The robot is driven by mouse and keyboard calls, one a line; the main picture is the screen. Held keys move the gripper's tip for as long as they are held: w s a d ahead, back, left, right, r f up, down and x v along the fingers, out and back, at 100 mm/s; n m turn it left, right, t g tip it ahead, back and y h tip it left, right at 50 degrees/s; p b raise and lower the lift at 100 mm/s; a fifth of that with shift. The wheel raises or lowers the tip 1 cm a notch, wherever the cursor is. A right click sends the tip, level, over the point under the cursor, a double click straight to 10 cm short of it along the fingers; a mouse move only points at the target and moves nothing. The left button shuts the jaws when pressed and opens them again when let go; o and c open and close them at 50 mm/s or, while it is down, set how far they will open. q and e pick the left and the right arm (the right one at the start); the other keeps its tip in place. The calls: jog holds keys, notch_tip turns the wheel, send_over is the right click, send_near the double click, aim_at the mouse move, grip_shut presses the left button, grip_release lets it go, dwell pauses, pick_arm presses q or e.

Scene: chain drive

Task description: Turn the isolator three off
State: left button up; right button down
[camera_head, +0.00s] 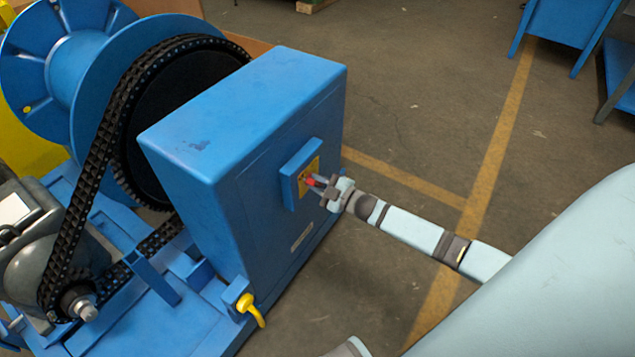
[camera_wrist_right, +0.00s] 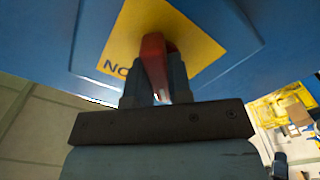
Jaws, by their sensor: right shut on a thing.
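The isolator is a red handle (camera_head: 310,182) on a yellow plate (camera_head: 307,172), set in a small blue box (camera_head: 289,185) on the side of a large blue cabinet (camera_head: 265,160). My right gripper (camera_head: 322,186) reaches it from the right and is shut on the red handle. In the right wrist view the red handle (camera_wrist_right: 154,62) stands between the two fingers of my gripper (camera_wrist_right: 154,88), in front of the yellow plate (camera_wrist_right: 190,40). The plate's lettering is mostly hidden; "NO" shows. My left gripper is not in view.
A black chain (camera_head: 85,190) runs by a blue drum (camera_head: 85,70) and a grey motor (camera_head: 50,250) left of the cabinet. A yellow hook-shaped part (camera_head: 250,307) sticks out at the cabinet's foot. The floor (camera_head: 420,110) right of the cabinet is clear.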

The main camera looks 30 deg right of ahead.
jog(key=c, duration=1)
grip_release()
jog(key=shift+c, duration=0.2)
jog(key=p+v, duration=0.2)
jog(key=v, duration=1.2)
